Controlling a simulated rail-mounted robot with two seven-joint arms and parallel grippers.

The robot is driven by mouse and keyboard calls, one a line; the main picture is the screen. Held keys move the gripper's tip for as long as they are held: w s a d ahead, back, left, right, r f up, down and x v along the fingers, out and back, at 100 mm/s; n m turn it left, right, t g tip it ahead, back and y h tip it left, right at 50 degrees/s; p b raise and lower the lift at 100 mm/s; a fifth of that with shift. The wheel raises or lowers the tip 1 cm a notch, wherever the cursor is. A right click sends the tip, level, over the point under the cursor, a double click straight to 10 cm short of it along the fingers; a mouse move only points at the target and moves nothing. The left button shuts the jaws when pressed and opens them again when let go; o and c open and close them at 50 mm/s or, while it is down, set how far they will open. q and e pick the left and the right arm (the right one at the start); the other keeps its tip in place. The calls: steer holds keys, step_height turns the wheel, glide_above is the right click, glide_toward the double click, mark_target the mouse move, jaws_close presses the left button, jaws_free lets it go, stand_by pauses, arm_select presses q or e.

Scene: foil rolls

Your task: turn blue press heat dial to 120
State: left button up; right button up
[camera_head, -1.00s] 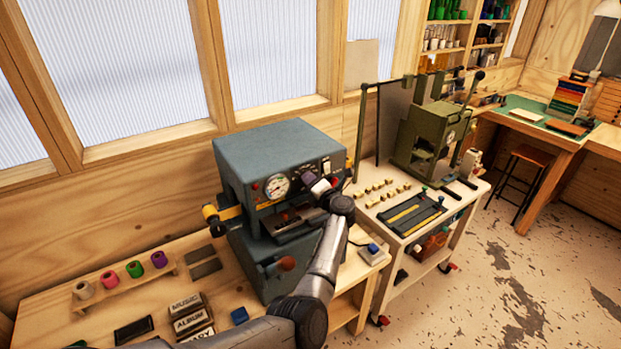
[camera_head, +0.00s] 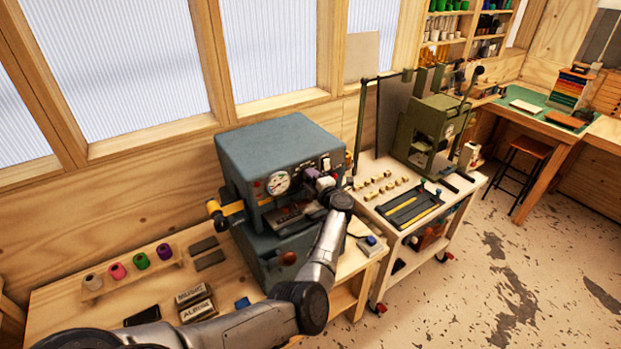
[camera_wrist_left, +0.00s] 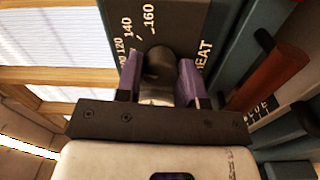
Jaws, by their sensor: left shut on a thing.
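The blue press (camera_head: 285,140) stands on the wooden bench, with a round white gauge (camera_head: 278,182) on its front. My left gripper (camera_head: 318,183) is at the right part of the press's front panel. In the left wrist view, its purple fingers (camera_wrist_left: 160,80) are shut on the dark heat dial (camera_wrist_left: 157,62), one on each side. The dial's plate (camera_wrist_left: 185,22) shows the marks 120, 140 and 160 and the word HEAT. A lower mark is partly hidden by a finger. I cannot tell which mark the dial points to. My right gripper is not in view.
A red lever (camera_wrist_left: 265,75) is close to the right of the gripper in the wrist view. A rack with coloured foil rolls (camera_head: 130,265) and lettered blocks (camera_head: 193,300) lie on the bench. A green press (camera_head: 425,130) stands on a cart to the right.

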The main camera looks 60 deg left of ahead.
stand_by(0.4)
arm_select(q)
steer(key=o, duration=0.9)
steer(key=d+b, duration=0.1)
steer(key=d, duration=1.2)
steer(key=shift+d+f+b, duration=0.2)
steer(key=shift+d+b, duration=0.2)
steer(key=shift+w, duration=0.1)
